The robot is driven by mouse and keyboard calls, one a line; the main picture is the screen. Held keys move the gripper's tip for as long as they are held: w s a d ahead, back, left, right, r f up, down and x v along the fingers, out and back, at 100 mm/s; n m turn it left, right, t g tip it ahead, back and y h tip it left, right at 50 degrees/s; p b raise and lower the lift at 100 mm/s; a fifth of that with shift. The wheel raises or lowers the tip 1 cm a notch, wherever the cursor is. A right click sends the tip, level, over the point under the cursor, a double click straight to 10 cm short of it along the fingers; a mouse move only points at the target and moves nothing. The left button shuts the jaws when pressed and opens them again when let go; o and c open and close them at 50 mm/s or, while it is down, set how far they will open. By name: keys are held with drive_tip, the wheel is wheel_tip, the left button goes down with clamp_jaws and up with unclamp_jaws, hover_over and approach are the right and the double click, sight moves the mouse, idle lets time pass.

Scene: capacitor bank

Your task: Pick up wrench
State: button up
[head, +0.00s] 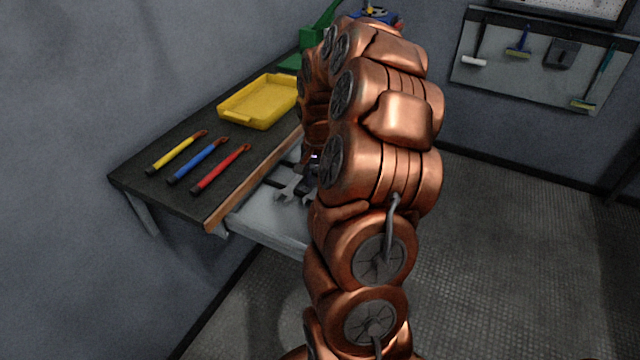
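A grey metal wrench (290,188) shows in the head view. It lies on or just above a light grey surface (262,222), which looks like a pulled-out drawer or shelf below the bench top. Its open jaw points toward the lower left, and the rest is hidden behind my copper arm. A small dark part of my gripper (313,172) seems to show beside the arm, close to the wrench. My fingertips are hidden, so I cannot tell whether they touch the wrench or how far they are apart.
The dark bench top (150,185) holds a yellow-handled tool (174,154), a blue one (197,162), a red one (219,170) and a yellow tray (260,102). A wooden strip (250,182) edges the bench. A tool board (530,62) hangs at the back right. Floor at right is clear.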

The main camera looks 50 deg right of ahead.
drive_tip(key=shift+f+b, duration=0.25)
drive_tip(key=shift+b, duration=0.1)
idle(0.3)
drive_tip(key=shift+c, duration=0.2)
clamp_jaws()
idle(0.4)
